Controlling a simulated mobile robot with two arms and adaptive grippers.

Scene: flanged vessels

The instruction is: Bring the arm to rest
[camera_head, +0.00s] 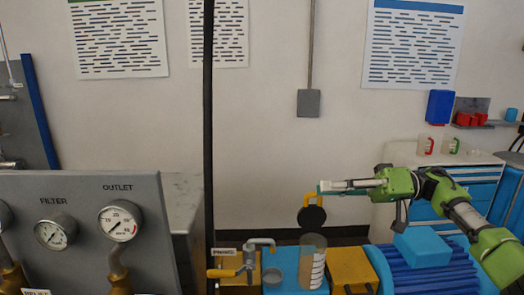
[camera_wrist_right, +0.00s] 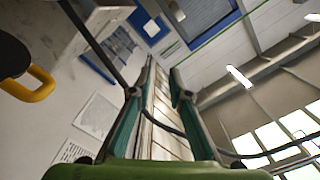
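My right arm comes in from the right in the head view. Its green gripper (camera_head: 322,187) points left, above the vessels. In the right wrist view the two teal-lined fingers (camera_wrist_right: 162,66) stand apart with nothing between them. A black disc (camera_head: 313,217) with a yellow handle (camera_head: 312,198) is just below and beside the fingertips in the head view. In the right wrist view the disc's yellow handle (camera_wrist_right: 32,88) is at the left edge, outside the fingers. What supports the disc is not clear. My left gripper is not in view.
Below the gripper stand a clear cylinder (camera_head: 312,262), a yellow-brown block (camera_head: 352,268) and a blue ribbed motor-like body (camera_head: 432,270). A grey gauge panel (camera_head: 82,215) fills the lower left. A dark vertical post (camera_head: 208,120) stands left of centre. A blue-drawer cabinet (camera_head: 478,185) is behind the arm.

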